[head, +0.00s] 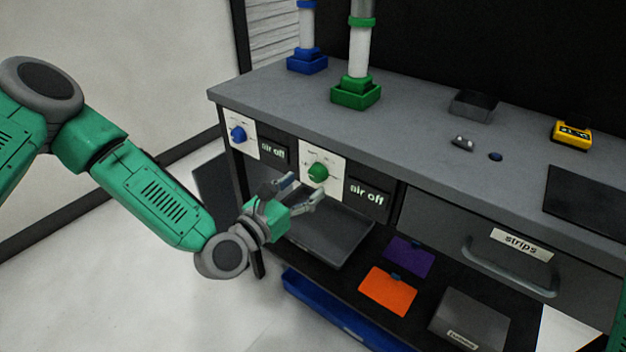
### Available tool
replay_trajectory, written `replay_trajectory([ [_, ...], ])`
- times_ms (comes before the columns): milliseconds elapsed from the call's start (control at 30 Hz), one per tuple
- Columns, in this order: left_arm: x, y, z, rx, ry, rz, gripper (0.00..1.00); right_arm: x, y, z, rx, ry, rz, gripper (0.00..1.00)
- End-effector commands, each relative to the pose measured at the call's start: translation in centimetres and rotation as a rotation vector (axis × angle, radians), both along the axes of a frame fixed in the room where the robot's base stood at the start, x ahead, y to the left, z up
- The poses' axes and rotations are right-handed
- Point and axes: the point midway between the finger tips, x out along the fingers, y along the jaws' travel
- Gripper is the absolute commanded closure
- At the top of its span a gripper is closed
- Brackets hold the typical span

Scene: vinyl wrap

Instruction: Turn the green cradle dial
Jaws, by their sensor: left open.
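The green dial (318,171) sits on a white panel on the front of the grey bench, below the green cradle (355,92), which holds an upright white tube. A dark sign reading "air off" (367,193) is to the right of the dial. My left gripper (304,188) is open and empty in front of the bench, just below and left of the green dial in the picture. Its fingers point toward the panel, and I see no contact with the dial. My right gripper is not in view.
A blue dial (238,134) with its own "air off" sign is further left, below a blue cradle (307,61). A grey tray (330,238) lies below the gripper. A "strips" drawer (480,240) with a protruding handle is at right. Floor at left is clear.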

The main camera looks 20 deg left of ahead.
Motion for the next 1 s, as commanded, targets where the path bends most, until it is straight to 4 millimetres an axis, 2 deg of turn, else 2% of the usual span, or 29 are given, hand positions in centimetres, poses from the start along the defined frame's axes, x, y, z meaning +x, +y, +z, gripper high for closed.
replay_trajectory([
  [100,1.8,-0.6,-0.1,-0.001,-0.002,-0.001,0.44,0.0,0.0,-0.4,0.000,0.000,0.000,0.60],
  [233,3.1,-1.0,-0.1,-0.001,0.000,0.000,0.44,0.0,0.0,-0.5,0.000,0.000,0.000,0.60],
  [600,3.7,-1.2,0.0,-0.002,0.001,0.000,0.44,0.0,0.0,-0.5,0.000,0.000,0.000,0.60],
  [633,3.7,-1.2,0.0,-0.002,0.001,0.000,0.48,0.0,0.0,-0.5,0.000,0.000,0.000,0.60],
  [767,3.6,-1.3,0.0,-0.001,0.001,0.000,0.93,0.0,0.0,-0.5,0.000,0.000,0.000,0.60],
  [1000,3.7,-1.2,0.0,0.004,-0.001,0.000,0.94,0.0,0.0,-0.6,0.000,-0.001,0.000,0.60],
])
